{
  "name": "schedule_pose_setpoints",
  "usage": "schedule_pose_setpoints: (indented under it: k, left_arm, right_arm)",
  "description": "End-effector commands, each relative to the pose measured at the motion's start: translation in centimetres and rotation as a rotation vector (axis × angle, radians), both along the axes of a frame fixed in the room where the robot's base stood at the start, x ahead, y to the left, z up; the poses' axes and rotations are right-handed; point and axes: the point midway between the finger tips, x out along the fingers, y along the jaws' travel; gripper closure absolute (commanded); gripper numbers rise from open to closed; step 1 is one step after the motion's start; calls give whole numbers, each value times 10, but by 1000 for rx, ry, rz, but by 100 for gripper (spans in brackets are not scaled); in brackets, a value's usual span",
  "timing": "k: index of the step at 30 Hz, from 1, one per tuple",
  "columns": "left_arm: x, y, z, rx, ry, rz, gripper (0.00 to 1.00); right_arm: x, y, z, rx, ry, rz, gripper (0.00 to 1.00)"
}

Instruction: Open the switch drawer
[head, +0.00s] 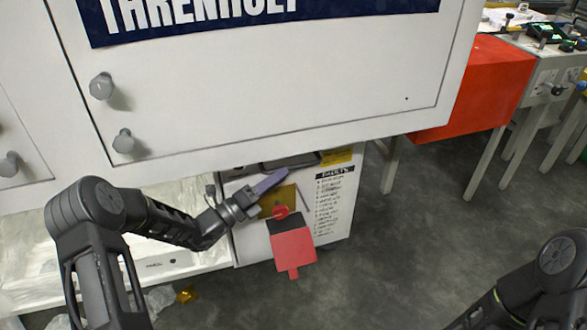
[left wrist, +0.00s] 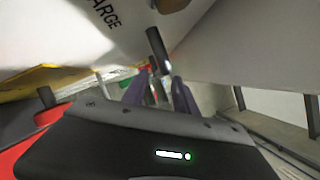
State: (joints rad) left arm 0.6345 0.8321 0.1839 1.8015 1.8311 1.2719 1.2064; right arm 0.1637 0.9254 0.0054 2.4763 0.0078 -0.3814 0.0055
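The low white unit (head: 335,238) under the big cabinet carries a yellow plate, a red rotary knob (head: 281,212), a red hanging tag (head: 293,250) and a printed list. I cannot tell for certain which part is the switch drawer. A dark bar (head: 303,160) lies along the unit's top edge. My left gripper (head: 283,171) is just in front of it, over the yellow plate. In the left wrist view its purple fingers (left wrist: 160,82) are apart, with a dark cylindrical handle (left wrist: 157,45) near the gap. Contact is unclear. My right gripper is out of view.
The large white cabinet (head: 270,95) with grey knobs overhangs the low unit. A red box-like panel (head: 478,88) and benches stand at the right. The grey floor (head: 400,240) right of the unit is clear. Crumpled plastic (head: 158,299) lies at lower left.

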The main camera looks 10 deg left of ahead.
Motion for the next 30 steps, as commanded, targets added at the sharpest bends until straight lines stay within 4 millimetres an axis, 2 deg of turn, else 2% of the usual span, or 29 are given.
schedule_pose_setpoints:
  k: [9, 21, 30]
  left_arm:
    - [36, -29, 8, 2, -1, 0, 66]
    - [43, -34, 11, 1, 1, 0, 67]
    - [43, -34, 11, 1, 1, 0, 91]
  right_arm:
    - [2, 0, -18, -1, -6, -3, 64]
    - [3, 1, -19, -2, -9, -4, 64]
    - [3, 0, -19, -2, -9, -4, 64]
